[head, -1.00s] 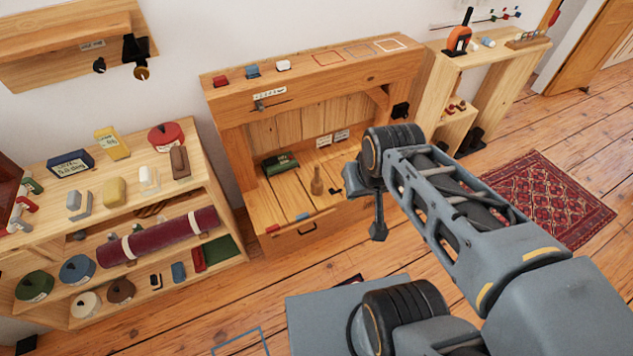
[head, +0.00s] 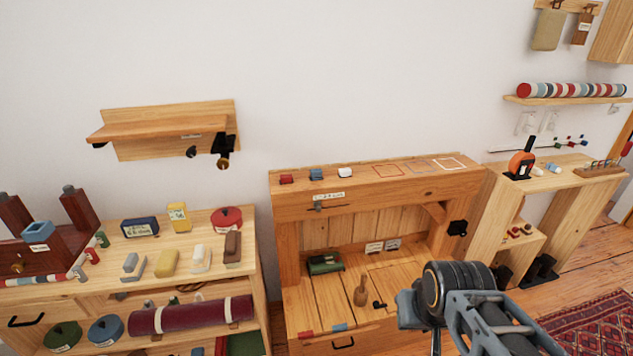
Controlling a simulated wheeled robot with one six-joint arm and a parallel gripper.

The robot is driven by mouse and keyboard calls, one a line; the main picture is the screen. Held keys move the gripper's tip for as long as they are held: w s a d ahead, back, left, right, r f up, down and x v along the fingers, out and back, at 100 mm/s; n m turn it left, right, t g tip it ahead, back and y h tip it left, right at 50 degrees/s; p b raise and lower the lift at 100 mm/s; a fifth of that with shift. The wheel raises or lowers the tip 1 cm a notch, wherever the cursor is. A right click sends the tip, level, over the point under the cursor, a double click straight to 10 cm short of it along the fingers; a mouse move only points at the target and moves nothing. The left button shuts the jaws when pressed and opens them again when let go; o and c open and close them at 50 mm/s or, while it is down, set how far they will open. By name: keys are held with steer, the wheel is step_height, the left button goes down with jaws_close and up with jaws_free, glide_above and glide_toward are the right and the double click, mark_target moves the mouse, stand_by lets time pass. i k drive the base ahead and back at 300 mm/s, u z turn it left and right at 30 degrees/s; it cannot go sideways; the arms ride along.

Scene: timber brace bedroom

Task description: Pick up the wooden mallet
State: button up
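A small brown wooden piece with a narrow upright handle and a wider bottom, which looks like the mallet (head: 360,293), stands on the plank floor of the wooden bench's open bay. Nothing covers it in the head view. My arm comes in from the bottom right, with its wrist to the right of the mallet in the picture. A thin grey stem below the wrist runs off the bottom edge.
The wooden bench (head: 290,206) has a top board above the bay. A green case (head: 324,263) lies left of the mallet, a small black handle (head: 379,305) just right. A loaded shelf unit (head: 262,290) stands left. Red rug (head: 600,325) at lower right.

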mark_target(361, 294)
steer(key=z, duration=0.2)
steer(key=i, duration=1.15)
steer(key=u, duration=0.7)
